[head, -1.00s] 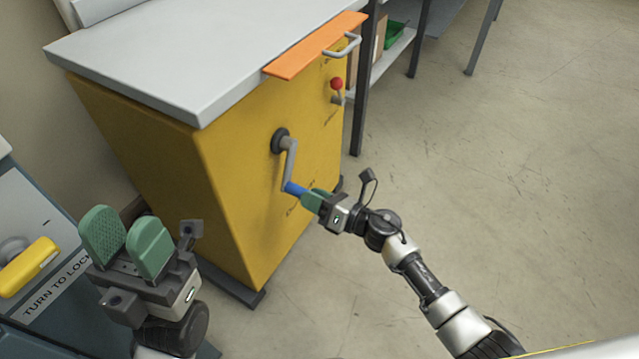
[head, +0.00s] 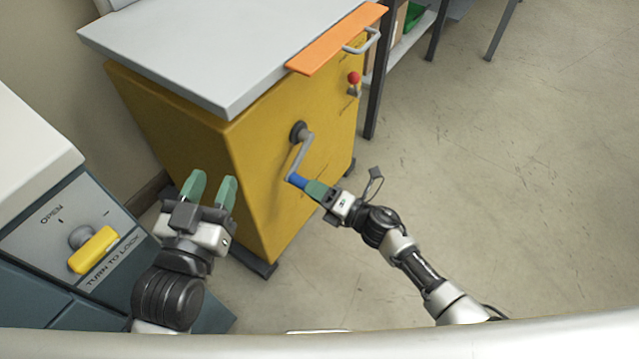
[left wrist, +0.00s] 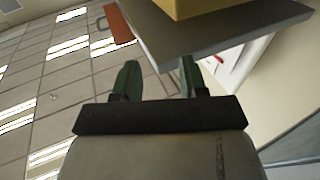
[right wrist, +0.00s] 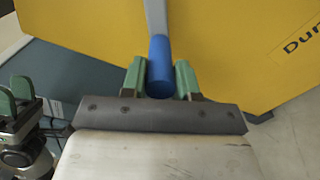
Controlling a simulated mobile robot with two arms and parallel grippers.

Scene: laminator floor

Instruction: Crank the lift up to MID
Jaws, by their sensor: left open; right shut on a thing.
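The lift is a yellow cabinet (head: 240,150) with a grey top (head: 210,50). A grey crank arm (head: 301,157) comes out of a dark round hub (head: 299,132) on its side and hangs downward, ending in a blue handle (head: 298,182). My right gripper (head: 312,187) is shut on the blue handle. In the right wrist view the blue handle (right wrist: 160,68) sits between the green fingers. My left gripper (head: 211,187) is open and empty, left of the crank and in front of the cabinet. In the left wrist view its fingers (left wrist: 158,82) are apart with nothing between them.
A blue-grey unit with a yellow knob (head: 95,250) marked TURN TO LOCK stands at the left. An orange flap (head: 335,40) with a grey handle and a red-tipped lever (head: 354,78) are on the cabinet's right. Open floor (head: 480,190) lies to the right.

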